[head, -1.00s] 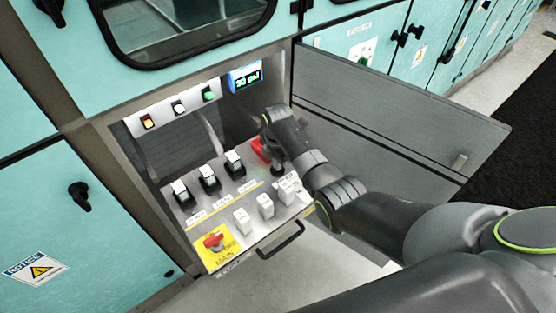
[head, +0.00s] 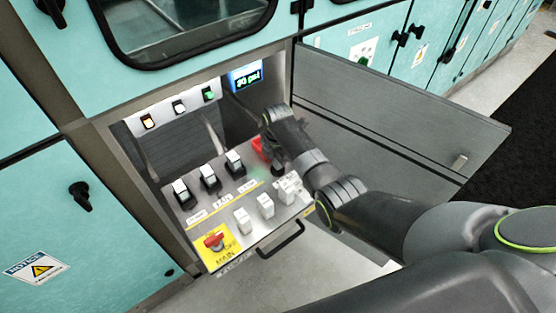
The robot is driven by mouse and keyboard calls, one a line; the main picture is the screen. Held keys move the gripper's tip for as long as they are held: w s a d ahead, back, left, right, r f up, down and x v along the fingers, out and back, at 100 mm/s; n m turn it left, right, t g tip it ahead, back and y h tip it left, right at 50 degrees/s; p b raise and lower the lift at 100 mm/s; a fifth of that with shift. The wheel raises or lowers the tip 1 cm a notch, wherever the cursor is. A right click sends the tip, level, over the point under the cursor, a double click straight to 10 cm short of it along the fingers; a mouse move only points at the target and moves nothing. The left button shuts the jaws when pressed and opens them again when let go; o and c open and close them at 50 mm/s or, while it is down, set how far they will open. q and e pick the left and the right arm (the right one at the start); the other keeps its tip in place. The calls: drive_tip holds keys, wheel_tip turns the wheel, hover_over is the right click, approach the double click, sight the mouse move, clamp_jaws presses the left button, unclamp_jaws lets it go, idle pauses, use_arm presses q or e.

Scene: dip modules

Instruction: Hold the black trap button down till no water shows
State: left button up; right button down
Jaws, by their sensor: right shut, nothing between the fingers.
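The control panel (head: 228,227) slopes out of an open recess in the teal cabinet. My right gripper (head: 277,166) points down over the panel's right rear part, its fingers shut with nothing between them. A small black knob or button (head: 279,171) shows at the fingertips; whether they press it I cannot tell. A red part (head: 258,148) is partly hidden behind the gripper. The small display (head: 246,78) at the top of the recess is lit and seems to read 30 psi. I cannot make out any water. My left gripper is not in view.
Several black-and-white rocker switches (head: 208,178) and white switches (head: 265,206) stand on the panel. A red main knob on a yellow plate (head: 215,241) is at front left. The grey door (head: 400,125) hangs open at right, close to my right arm.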

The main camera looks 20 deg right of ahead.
wheel_tip(320, 180, up, 5)
drive_tip(key=p, duration=0.5)
drive_tip(key=shift+s+a+f, duration=0.15)
drive_tip(key=shift+f, duration=0.05)
wheel_tip(320, 180, up, 9)
drive_tip(key=shift+r+b, duration=0.15)
drive_tip(key=shift+b, duration=0.3)
